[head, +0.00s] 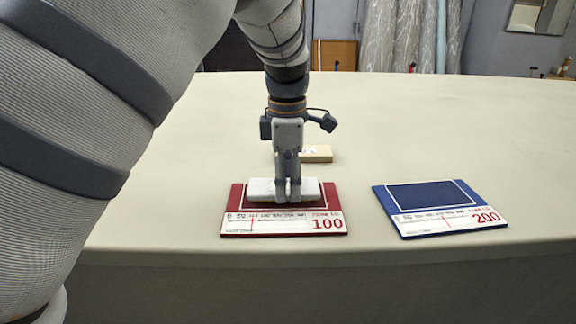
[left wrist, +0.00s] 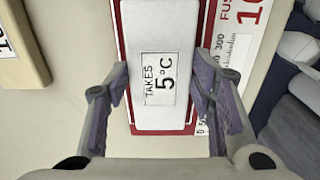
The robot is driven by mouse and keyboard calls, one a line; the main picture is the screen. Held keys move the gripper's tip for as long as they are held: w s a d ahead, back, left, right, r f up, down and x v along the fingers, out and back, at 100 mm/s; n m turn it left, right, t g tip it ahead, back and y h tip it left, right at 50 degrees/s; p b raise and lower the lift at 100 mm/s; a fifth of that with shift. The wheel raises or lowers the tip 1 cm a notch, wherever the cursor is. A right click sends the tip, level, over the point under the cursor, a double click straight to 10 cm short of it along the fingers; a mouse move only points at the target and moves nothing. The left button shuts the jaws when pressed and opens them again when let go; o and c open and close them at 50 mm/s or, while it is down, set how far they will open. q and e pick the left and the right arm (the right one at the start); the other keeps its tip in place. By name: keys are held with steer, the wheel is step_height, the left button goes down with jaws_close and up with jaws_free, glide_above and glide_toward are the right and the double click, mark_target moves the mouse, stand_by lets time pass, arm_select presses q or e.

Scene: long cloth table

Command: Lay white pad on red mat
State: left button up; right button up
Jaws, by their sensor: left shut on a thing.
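The white pad (head: 263,189) lies over the dark panel of the red mat (head: 284,225), lengthwise from left to right in the head view. In the left wrist view the white pad (left wrist: 158,105) carries a label reading "TAKES 5 °C", and the red mat (left wrist: 131,62) shows around it. My left gripper (head: 288,196) points straight down with its fingers at the pad. In the left wrist view the left gripper (left wrist: 158,95) has one finger on each long side, shut on the pad. Whether the pad's underside touches the mat is hidden. My right gripper is not in view.
A blue mat (head: 430,224) marked 200 lies to the right on the cloth table (head: 420,130). A beige block (head: 319,154) lies just behind the gripper and also shows in the left wrist view (left wrist: 22,62). The table's front edge is close in front of both mats.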

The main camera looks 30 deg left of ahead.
arm_select(q)
steer(key=shift+f, duration=0.4)
stand_by(0.5)
steer(key=o, duration=1.2)
steer(key=shift+o, duration=0.2)
step_height(320, 180, up, 12)
